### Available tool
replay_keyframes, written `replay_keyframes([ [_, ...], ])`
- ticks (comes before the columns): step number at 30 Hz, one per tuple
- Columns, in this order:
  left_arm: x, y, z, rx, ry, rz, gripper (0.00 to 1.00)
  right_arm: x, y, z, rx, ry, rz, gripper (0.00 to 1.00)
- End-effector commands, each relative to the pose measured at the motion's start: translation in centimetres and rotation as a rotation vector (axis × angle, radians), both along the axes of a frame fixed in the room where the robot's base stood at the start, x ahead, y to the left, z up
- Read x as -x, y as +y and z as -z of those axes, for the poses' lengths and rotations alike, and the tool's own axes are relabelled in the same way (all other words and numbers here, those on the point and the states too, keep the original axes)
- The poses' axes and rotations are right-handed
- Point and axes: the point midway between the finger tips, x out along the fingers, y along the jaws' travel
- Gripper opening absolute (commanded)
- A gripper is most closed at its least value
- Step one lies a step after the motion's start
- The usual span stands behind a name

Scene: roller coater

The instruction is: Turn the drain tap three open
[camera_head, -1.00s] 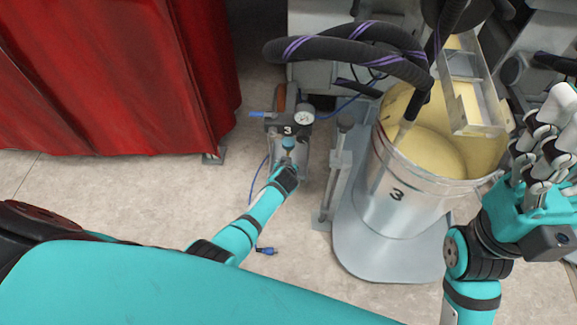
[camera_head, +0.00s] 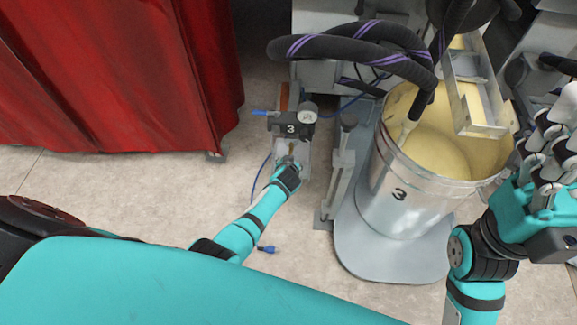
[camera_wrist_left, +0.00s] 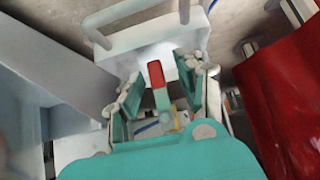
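The unit marked 3 (camera_head: 291,129) stands on the floor in the middle of the head view, with a round gauge and a blue lever on top. My left gripper (camera_head: 289,162) is low at its front; its fingers are small there. In the left wrist view a tap lever with a red end (camera_wrist_left: 156,74) lies between the two teal fingers of my left gripper (camera_wrist_left: 158,92). The fingers are spread, with gaps on both sides of the lever. The lever's base is partly hidden. My right gripper (camera_head: 545,150) is raised at the right edge, cut off and empty-looking.
A metal bucket marked 3 (camera_head: 399,194) with yellowish contents stands right of the unit, on a grey base. Thick black hoses (camera_head: 345,42) hang above. A red curtain (camera_head: 110,80) is at the left. The floor (camera_head: 110,190) in front is clear, except for a blue connector (camera_head: 267,249).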

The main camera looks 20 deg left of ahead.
Motion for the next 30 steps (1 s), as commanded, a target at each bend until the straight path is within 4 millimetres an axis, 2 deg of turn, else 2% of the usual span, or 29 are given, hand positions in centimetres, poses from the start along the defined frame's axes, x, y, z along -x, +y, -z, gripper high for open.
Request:
replay_keyframes([
  [8,2.0,-0.6,-1.9,0.003,-0.001,0.0,0.38,-0.1,0.0,0.1,0.0,0.005,-0.001,0.72],
  [21,7.0,-2.1,-7.0,0.002,0.002,-0.001,0.38,-0.1,0.1,0.2,0.0,0.007,-0.001,0.72],
  [30,8.1,-2.4,-8.3,0.0,0.003,-0.001,0.38,-0.2,0.1,0.2,0.0,0.008,-0.001,0.72],
])
